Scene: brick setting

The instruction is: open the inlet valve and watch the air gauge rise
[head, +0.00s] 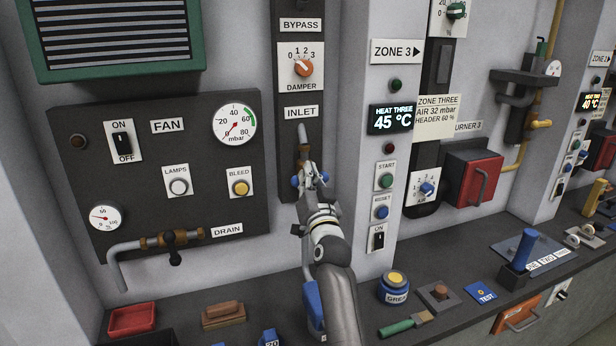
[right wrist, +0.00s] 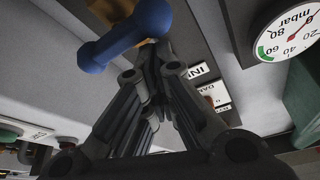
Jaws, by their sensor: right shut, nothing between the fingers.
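The inlet valve has a grey pipe and brass body (head: 304,152) below the INLET label (head: 301,113). Its blue handle (head: 295,181) shows on both sides of my right gripper, which hides its middle. My right gripper (head: 310,170) is shut and empty in front of the valve. In the right wrist view the blue handle (right wrist: 125,35) lies just beside the closed fingers (right wrist: 150,70); I cannot tell whether they touch. The mbar gauge (head: 235,124) on the fan panel has its red needle pointing to the lower left, near 0. My left gripper is out of view.
Left of the valve is the fan panel with the bleed button (head: 240,188) and drain valve (head: 172,240). The damper knob (head: 303,67) is above. The Zone 3 column (head: 386,160) stands close on the right. A grease tin (head: 394,288) and brush (head: 403,324) lie on the ledge below.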

